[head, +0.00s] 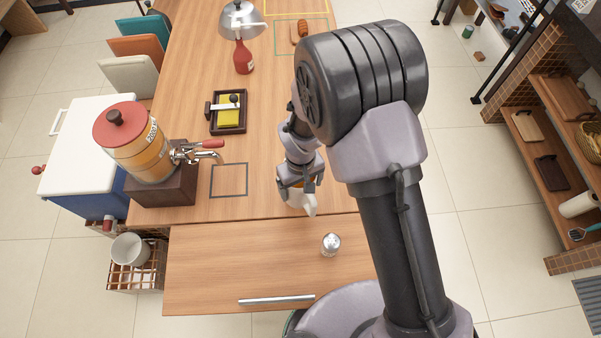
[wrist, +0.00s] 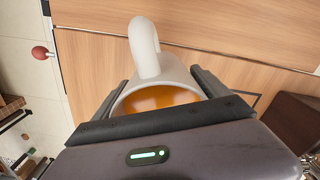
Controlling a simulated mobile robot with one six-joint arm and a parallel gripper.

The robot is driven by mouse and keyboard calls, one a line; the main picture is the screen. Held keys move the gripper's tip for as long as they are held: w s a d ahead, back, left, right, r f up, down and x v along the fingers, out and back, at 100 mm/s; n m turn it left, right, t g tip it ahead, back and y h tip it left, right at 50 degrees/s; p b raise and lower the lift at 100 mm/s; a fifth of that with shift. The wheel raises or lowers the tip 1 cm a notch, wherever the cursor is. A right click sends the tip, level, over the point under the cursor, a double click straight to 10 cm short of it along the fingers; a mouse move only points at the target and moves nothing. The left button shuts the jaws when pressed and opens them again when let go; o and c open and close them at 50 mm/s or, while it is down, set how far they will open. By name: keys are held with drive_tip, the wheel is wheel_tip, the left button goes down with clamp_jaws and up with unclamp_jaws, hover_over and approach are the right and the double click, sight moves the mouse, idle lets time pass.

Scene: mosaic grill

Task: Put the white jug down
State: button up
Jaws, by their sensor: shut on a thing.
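The white jug (head: 309,204) is at the near edge of the tabletop, below my gripper (head: 298,187) in the head view. In the wrist view the jug (wrist: 146,52) stands between the two dark fingers of my gripper (wrist: 155,92), with its handle pointing away from the palm. Orange liquid (wrist: 150,98) shows inside it. My gripper is shut on the jug. The gripper hides part of the jug in the head view, and I cannot tell whether its base touches the wood.
A drink dispenser (head: 140,150) with a tap stands left, beside a dark square outline (head: 229,181) on the table. A metal shaker (head: 331,244) stands on the open drawer (head: 220,262) in front. A black tray (head: 228,125) and a red bottle (head: 243,58) are further back.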

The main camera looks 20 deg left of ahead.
drive_tip(key=w, duration=0.1)
drive_tip(key=w+a, duration=0.1)
drive_tip(key=w, duration=0.1)
drive_tip(key=w+a, duration=0.1)
drive_tip(key=w, duration=0.1)
drive_tip(key=shift+f, duration=0.3)
drive_tip(key=shift+a+f+b, duration=0.1)
drive_tip(key=shift+f+b, duration=0.6)
drive_tip(key=shift+f, duration=0.95)
